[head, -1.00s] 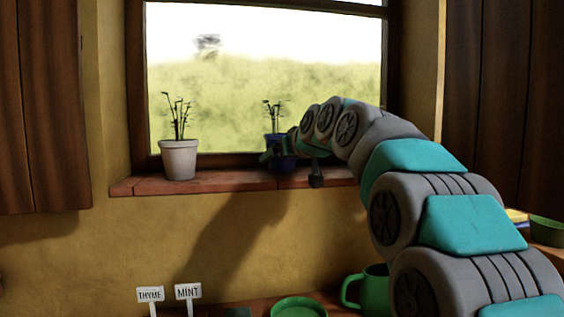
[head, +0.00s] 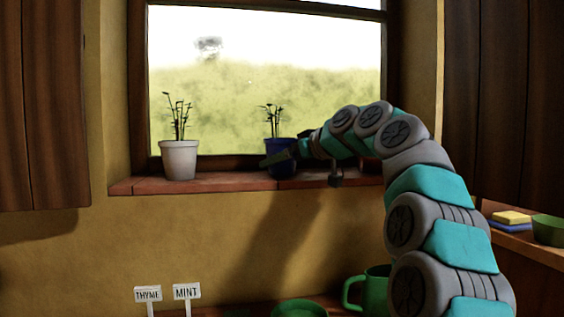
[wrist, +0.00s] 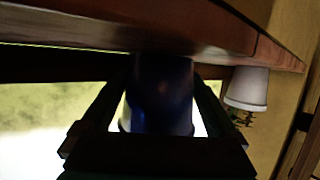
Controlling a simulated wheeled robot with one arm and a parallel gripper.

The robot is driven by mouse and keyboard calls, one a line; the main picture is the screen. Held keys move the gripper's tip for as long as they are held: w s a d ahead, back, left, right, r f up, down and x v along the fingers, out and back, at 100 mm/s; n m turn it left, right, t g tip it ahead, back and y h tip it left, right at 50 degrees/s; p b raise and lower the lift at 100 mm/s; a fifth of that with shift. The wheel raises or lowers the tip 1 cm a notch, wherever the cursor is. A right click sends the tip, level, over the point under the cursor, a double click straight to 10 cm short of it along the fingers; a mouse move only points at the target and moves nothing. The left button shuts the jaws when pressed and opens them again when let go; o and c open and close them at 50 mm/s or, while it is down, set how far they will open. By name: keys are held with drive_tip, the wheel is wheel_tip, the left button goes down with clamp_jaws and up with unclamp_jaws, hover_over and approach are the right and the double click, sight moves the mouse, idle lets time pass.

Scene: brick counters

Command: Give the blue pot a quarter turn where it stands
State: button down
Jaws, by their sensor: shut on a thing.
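The blue pot (head: 278,147) stands upright on the brick window sill, with a thin leafy plant in it. My gripper (head: 280,160) reaches it from the right and is shut on its body, hiding part of it in the head view. In the wrist view the blue pot (wrist: 162,92) is between the two dark fingers (wrist: 160,105), one on each side. That view is upside down, with the sill along the top. The pot's markings are too dark to make out.
A white pot (head: 179,160) with a plant stands to the left on the sill (head: 225,184), with clear sill between. The window is behind. A reddish thing (head: 371,166) is mostly hidden behind my arm. Below are a green mug (head: 372,290) and thyme and mint labels (head: 186,292).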

idle(0.3)
unclamp_jaws()
